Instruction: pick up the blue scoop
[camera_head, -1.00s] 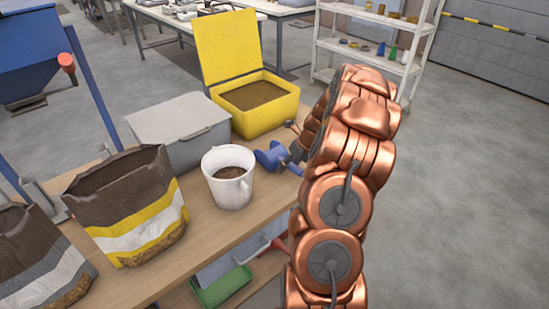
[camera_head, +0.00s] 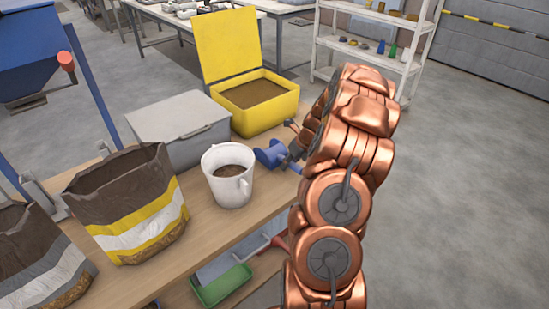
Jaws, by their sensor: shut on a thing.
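The blue scoop (camera_head: 270,156) is at the right edge of the wooden bench, just right of the white bucket and in front of the yellow bin. My gripper (camera_head: 291,148) is at the scoop's right side and is shut on it. My copper-coloured arm hides most of the gripper and part of the scoop. I cannot tell whether the scoop touches the bench top.
A white bucket of pellets (camera_head: 228,190) stands close left of the scoop. A yellow bin (camera_head: 262,121) with its lid up and a grey lidded box (camera_head: 178,152) stand behind. Open bags (camera_head: 140,235) fill the left front. Open floor (camera_head: 470,200) lies to the right.

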